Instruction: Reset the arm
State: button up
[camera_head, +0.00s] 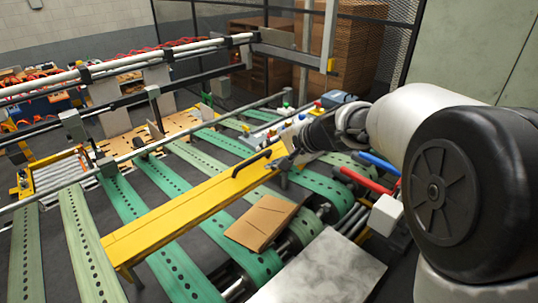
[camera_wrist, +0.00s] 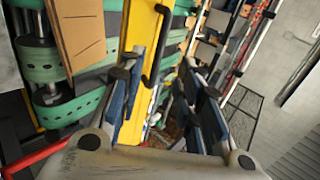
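My arm reaches in from the right in the head view. My gripper (camera_head: 289,156) is over the far end of the yellow beam (camera_head: 165,218), close to its black handle (camera_head: 252,163). I cannot tell from there whether it touches the beam. In the wrist view my gripper (camera_wrist: 168,75) has its two blue-grey fingers apart, with nothing held between them. The yellow beam and the black handle (camera_wrist: 157,48) show beside and beyond the left finger.
A brown cardboard blank (camera_head: 262,222) lies on the green perforated belts (camera_head: 183,277) and also shows in the wrist view (camera_wrist: 82,32). A grey metal plate (camera_head: 322,272) is at the front. Stacked cardboard (camera_head: 352,60) stands at the back by a mesh fence.

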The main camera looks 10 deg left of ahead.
jog(key=s+d+f+n+h+b, duration=0.2)
jog(key=s+d+f+b, duration=0.5)
jog(key=s, duration=0.5)
jog(key=s+d+f+n+g+h+b, duration=0.1)
jog(key=s+d+f+n+h+b, duration=0.2)
jog(key=s+d+f+b, duration=0.4)
jog(key=s+d+f+n+h+b, duration=0.2)
jog(key=s+d+f+b, duration=0.6)
jog(key=s+f+b, duration=0.5)
jog(key=s+f, duration=0.1)
jog(key=s, duration=0.3)
jog(key=shift+f+n+h, duration=0.2)
jog(key=shift+n+h, duration=0.1)
jog(key=shift+h, duration=0.1)
